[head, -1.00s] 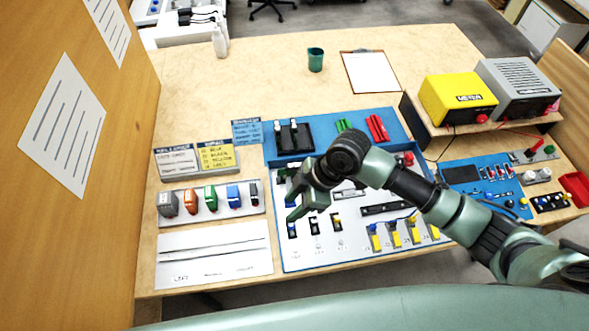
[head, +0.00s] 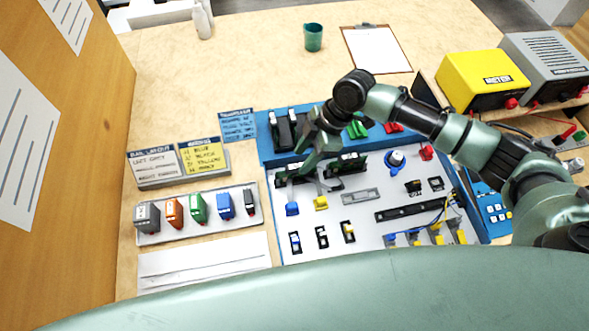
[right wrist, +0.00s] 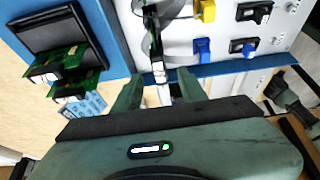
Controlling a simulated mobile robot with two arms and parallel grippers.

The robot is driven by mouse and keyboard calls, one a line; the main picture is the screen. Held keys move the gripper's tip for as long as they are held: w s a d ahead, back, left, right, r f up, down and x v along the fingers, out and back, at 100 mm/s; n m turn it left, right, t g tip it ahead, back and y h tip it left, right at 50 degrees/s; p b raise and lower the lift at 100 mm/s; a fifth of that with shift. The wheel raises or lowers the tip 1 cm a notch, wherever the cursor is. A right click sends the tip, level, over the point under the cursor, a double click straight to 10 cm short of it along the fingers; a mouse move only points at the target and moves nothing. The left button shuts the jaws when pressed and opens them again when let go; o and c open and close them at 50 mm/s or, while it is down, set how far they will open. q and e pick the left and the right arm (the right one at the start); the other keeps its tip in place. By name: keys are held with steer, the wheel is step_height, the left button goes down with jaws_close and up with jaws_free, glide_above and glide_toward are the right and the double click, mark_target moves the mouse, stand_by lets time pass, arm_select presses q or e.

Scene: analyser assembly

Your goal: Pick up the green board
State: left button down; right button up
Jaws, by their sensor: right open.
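Two green boards (right wrist: 72,90) with pale ends stand side by side in a black holder (right wrist: 40,27) at the left of the right wrist view. The holder (head: 274,130) also shows at the back left of the blue panel in the head view. My right gripper (right wrist: 160,90) is open, with its fingers apart, above the panel's back left part. A narrow dark strip with a white end (right wrist: 158,73) lies in line with the gap between the fingers; I cannot tell its contact with them. The gripper partly hides the slots below it in the head view. My left gripper is out of view.
A yellow meter (head: 483,78) and grey box stand at right.

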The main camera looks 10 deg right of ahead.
mark_target(298, 164)
steer(key=shift+w+f, duration=0.3)
steer(key=shift+f, duration=0.25)
steer(key=shift+w+a+f, duration=0.1)
steer(key=shift+w+f, duration=0.1)
steer(key=shift+x, duration=0.85)
steer(key=shift+s+a+f+p, duration=0.2)
steer(key=shift+f+p, duration=0.05)
steer(key=shift+p, duration=0.05)
steer(key=x, duration=0.2)
steer(key=p+x, duration=0.1)
steer(key=x, duration=0.2)
steer(key=shift+s+p, duration=0.2)
steer(key=shift+p, duration=0.1)
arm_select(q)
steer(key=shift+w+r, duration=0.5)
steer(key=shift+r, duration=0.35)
arm_select(e)
jaws_close()
